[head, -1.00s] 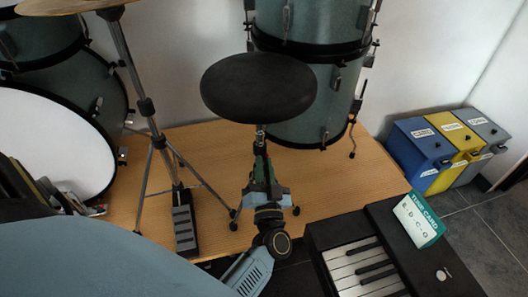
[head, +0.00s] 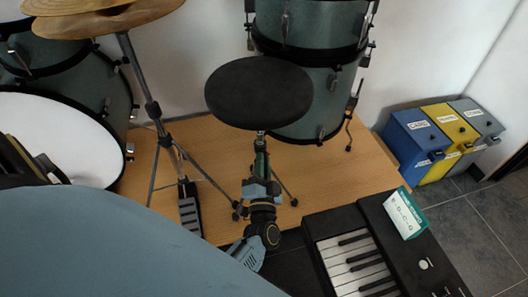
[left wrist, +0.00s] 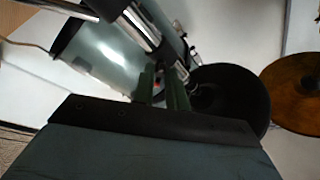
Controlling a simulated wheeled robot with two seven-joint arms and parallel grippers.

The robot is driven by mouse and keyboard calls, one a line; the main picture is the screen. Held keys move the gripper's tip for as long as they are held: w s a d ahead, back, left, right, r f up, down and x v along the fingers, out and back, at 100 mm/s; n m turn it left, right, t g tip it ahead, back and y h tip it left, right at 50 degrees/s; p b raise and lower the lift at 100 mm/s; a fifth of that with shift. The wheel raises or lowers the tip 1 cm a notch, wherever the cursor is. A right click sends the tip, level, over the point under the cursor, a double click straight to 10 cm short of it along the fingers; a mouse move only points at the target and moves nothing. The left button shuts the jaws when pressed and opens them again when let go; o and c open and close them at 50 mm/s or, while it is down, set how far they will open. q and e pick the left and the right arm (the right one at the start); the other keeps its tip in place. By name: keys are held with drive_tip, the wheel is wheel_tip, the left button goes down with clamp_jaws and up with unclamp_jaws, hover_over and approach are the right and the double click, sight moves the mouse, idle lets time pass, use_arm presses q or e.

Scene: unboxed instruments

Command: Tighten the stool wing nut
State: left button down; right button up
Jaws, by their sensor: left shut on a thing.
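The stool has a round black seat (head: 259,92) on a thin metal post, in the middle of the head view. My left gripper (head: 261,146) reaches in from below, its dark green fingers at the post just under the seat. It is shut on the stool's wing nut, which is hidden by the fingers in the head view. In the left wrist view the fingers of my left gripper (left wrist: 164,72) show close together, with the dark seat (left wrist: 240,96) to their right. The wing nut cannot be made out clearly there. My right gripper is not in view.
A cymbal stand (head: 147,90) is left of the stool, with a pedal (head: 190,212) at its foot. Green drums (head: 312,25) stand behind. A keyboard (head: 350,255) with a green-and-white card (head: 406,213) is at lower right. Labelled bins (head: 418,140) are at far right.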

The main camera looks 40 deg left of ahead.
use_arm(q)
drive_tip(key=m+p, duration=0.1)
drive_tip(key=m, duration=0.1)
drive_tip(key=m+h+p, duration=0.1)
drive_tip(key=p, duration=0.1)
drive_tip(key=shift+r+m+h+p, duration=0.15)
drive_tip(key=shift+m+h+p, duration=0.15)
drive_tip(key=shift+m, duration=0.1)
drive_tip(key=m+p, duration=0.2)
drive_tip(key=m+g+p, duration=0.1)
drive_tip(key=p, duration=0.2)
drive_tip(key=shift+s+r+m+h, duration=0.1)
drive_tip(key=shift+r+m+h, duration=0.3)
drive_tip(key=c, duration=1.4)
unclamp_jaws()
drive_tip(key=shift+f+b, duration=0.25)
drive_tip(key=shift+b, duration=0.15)
drive_tip(key=shift+c, duration=0.2)
